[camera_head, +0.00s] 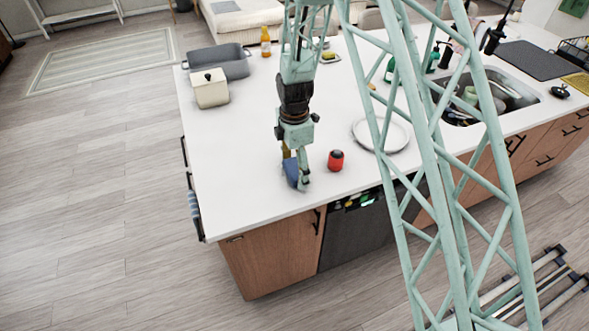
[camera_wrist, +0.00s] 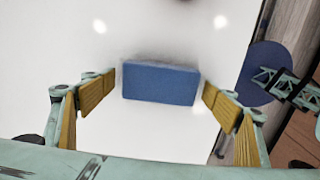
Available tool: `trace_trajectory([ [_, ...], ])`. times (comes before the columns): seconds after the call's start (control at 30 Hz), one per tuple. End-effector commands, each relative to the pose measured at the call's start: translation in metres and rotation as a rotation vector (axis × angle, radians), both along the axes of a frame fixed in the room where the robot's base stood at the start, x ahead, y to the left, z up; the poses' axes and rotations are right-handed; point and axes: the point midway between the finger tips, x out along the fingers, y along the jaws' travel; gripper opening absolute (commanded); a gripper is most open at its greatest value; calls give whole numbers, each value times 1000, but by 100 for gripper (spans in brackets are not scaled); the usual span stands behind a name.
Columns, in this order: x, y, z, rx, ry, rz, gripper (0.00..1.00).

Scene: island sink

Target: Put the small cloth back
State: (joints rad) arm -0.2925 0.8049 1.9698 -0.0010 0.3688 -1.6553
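A small blue rectangular piece, which may be the folded small cloth (camera_wrist: 161,84), lies on the white counter in the wrist view. In the head view the blue piece (camera_head: 290,173) shows low beside my gripper, partly covered by it. My gripper (camera_head: 297,172) points down near the counter's front left part. In the wrist view the yellow-padded fingers of my gripper (camera_wrist: 160,86) are open, one on each side of the blue piece, with narrow gaps. A bluish striped cloth (camera_head: 194,206) hangs at the left end of the island.
A red can (camera_head: 336,160) stands close right of my gripper, with a white plate (camera_head: 380,135) beyond it. A cream pot (camera_head: 210,89) and a grey tray (camera_head: 217,62) are at the back left. The sink (camera_head: 484,96) is at the right.

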Motion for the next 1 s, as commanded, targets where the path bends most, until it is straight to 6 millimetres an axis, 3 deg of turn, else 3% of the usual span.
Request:
trace_trajectory([
  [0.57,0,0,5,0,-1,0,81],
  [1.0,1,0,43,1,-2,0,81],
])
